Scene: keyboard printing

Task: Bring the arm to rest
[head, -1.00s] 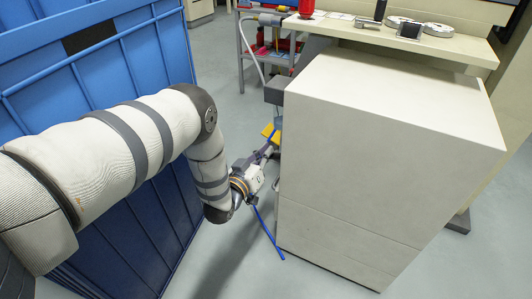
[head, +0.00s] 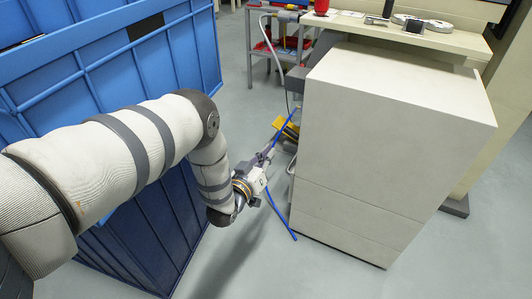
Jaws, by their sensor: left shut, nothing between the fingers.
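My left arm (head: 155,135) comes in from the left and bends downward at the elbow. My left gripper (head: 268,154) hangs at its end, low between the blue container and the beige cabinet. It points away from me and is small in the view. It is shut, with nothing seen held in it. A thin blue strip (head: 280,215) shows beside the gripper and runs down toward the floor. My right arm and right gripper are not in view.
A large blue container (head: 110,75) stands at left, partly behind my arm. A beige cabinet (head: 390,130) stands close to the right of the gripper. A yellow item (head: 286,128) lies beyond the gripper. A cluttered shelf (head: 285,42) stands farther back. Grey floor (head: 440,265) is clear at lower right.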

